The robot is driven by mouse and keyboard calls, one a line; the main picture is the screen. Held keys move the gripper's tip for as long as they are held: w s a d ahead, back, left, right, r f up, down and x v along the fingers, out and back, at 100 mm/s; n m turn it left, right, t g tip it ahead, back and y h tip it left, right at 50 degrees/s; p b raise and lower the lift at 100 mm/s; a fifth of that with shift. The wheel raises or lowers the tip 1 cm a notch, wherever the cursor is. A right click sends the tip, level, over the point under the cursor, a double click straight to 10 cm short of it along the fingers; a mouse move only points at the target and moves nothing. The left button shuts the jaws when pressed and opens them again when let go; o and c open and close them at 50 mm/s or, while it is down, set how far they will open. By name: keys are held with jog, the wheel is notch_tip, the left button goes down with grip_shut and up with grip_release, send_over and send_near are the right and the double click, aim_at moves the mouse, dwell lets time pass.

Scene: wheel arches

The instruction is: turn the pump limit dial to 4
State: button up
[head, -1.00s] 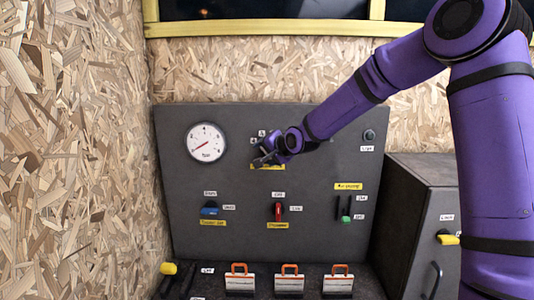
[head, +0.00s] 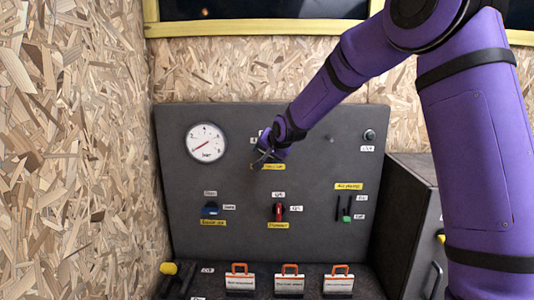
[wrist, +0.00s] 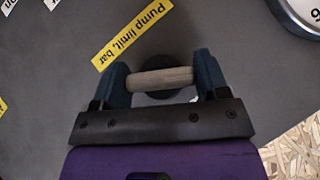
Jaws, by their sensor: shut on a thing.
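The pump limit dial (wrist: 160,79) shows in the wrist view as a round dark knob with a pale wooden-looking bar across it. My gripper (wrist: 161,80) is shut on this bar, with one blue finger at each end. In the head view my gripper (head: 264,158) is at the upper middle of the dark panel and hides the dial. The yellow "Pump limit, bar" label (wrist: 131,33) lies beside the dial in the wrist view. The dial's numbers near the gripper are mostly hidden, so I cannot read its setting.
A round white gauge (head: 206,143) with a red needle is left of my gripper. Below are a blue switch (head: 210,209), a red switch (head: 279,212) and a green-tipped slider (head: 347,215). Several orange-handled tags (head: 289,281) stand along the bottom. A dark cabinet (head: 412,190) is at the right.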

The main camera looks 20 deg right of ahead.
dwell(0.6)
jog(key=o, duration=0.9)
jog(key=shift+o, duration=0.2)
jog(key=v, duration=1)
jog(key=shift+s+r, duration=0.25)
jog(key=shift+s, duration=0.05)
